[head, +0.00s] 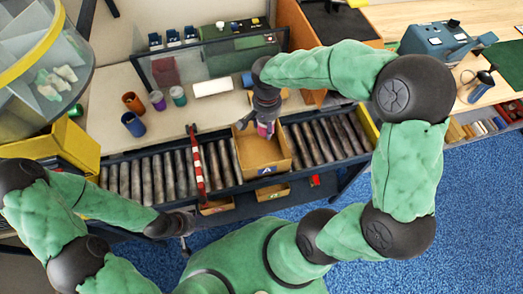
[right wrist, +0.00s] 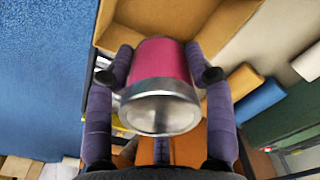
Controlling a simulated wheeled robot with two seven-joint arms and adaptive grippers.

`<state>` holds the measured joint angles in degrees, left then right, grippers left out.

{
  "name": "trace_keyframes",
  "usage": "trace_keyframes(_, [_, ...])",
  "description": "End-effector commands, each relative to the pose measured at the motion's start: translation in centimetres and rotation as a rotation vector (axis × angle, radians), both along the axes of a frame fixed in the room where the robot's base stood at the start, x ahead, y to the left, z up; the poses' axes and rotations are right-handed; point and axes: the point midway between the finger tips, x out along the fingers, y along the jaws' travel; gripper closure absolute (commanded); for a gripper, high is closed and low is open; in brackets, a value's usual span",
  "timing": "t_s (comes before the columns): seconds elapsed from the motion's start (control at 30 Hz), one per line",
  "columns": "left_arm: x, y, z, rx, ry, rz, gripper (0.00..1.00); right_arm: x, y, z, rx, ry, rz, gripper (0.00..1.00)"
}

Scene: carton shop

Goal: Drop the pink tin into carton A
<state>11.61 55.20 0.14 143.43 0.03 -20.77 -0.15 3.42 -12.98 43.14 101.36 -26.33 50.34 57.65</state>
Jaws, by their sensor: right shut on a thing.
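The pink tin (head: 265,130) is held by my right gripper (head: 266,122) over the open carton A (head: 257,152) on the roller conveyor. In the right wrist view the tin (right wrist: 164,60) sits between the two fingers of the gripper (right wrist: 162,75), its metal end facing the camera. The cardboard of the carton (right wrist: 135,12) shows behind it. The tin hides part of the carton's inside. My left gripper (head: 187,243) is low in front of the conveyor, away from the carton; its opening is too small to make out.
The rollers (head: 318,140) run to both sides of the carton. A red-and-white striped bar (head: 196,165) crosses them on the left. Several cups, including an orange one (head: 133,102), stand on the table behind. Small bins (head: 273,192) hang in front.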

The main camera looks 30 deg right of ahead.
Motion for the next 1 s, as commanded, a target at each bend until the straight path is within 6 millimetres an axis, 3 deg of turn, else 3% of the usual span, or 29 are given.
trace_keyframes(0.5, [0.0,0.0,-3.9,0.0,0.0,0.0,0.6,0.0,0.0,-5.2,0.0,0.0,0.003,0.83])
trace_keyframes(0.83, [0.0,0.0,-4.0,0.0,0.0,0.0,0.6,0.0,0.0,-5.5,-0.001,-0.001,0.003,0.83])
trace_keyframes(0.87, [0.0,0.0,-4.0,0.0,0.0,0.0,0.6,0.0,0.0,-5.4,-0.001,-0.001,0.003,0.43])
trace_keyframes(0.93, [0.0,0.0,-4.0,0.0,0.0,0.0,0.6,0.0,0.0,-5.4,-0.001,-0.001,0.003,0.24])
trace_keyframes(1.0, [0.0,0.0,-4.0,0.0,0.0,0.0,0.6,0.0,0.0,-5.5,-0.001,-0.001,0.004,0.19])
